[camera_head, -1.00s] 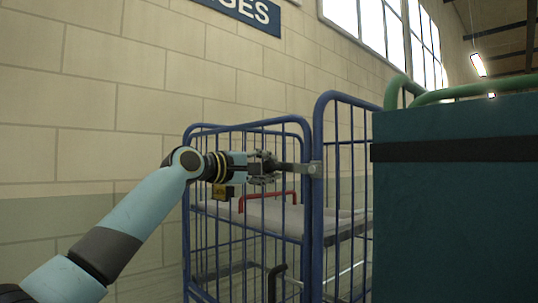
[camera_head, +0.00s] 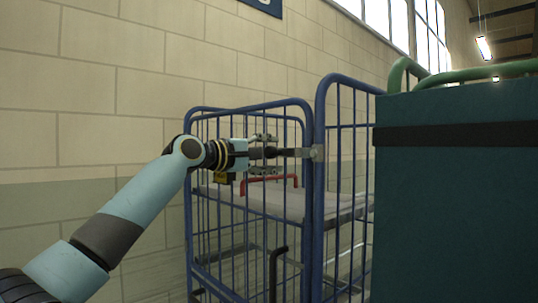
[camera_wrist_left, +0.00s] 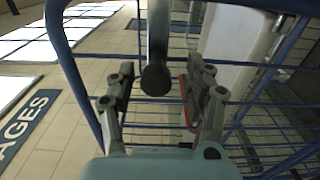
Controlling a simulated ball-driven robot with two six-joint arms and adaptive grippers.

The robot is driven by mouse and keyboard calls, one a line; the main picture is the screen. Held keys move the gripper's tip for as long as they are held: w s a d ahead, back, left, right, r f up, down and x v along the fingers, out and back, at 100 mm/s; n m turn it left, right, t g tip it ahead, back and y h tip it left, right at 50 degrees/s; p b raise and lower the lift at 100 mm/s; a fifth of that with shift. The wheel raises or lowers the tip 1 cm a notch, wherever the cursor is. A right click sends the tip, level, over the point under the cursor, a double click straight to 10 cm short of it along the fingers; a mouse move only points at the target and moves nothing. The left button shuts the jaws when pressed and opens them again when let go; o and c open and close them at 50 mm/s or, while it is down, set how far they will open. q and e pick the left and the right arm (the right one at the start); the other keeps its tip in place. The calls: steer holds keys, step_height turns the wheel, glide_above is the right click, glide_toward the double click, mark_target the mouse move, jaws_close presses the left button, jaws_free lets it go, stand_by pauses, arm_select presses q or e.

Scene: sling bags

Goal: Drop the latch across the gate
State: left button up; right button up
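The latch (camera_head: 287,153) is a grey bar with a dark round grip, mounted at a bracket on a blue post. It lies about level, reaching left across the upright edge of the blue barred gate (camera_head: 247,106). My left gripper (camera_head: 268,153) is at the grip end, with one finger above and one below it. In the left wrist view the dark knob of the latch (camera_wrist_left: 156,79) sits between the spread fingers of my left gripper (camera_wrist_left: 160,88), with gaps on both sides. My right gripper is out of view.
A blue cage trolley with a grey shelf (camera_head: 265,200) and a red handle (camera_head: 268,180) stands by the block wall. A large teal box-like thing (camera_head: 455,200) with green tubes fills the right. A black hooked rod (camera_head: 274,270) stands low by the gate.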

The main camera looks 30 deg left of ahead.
arm_select(q)
steer(key=v, duration=1.2)
stand_by(0.4)
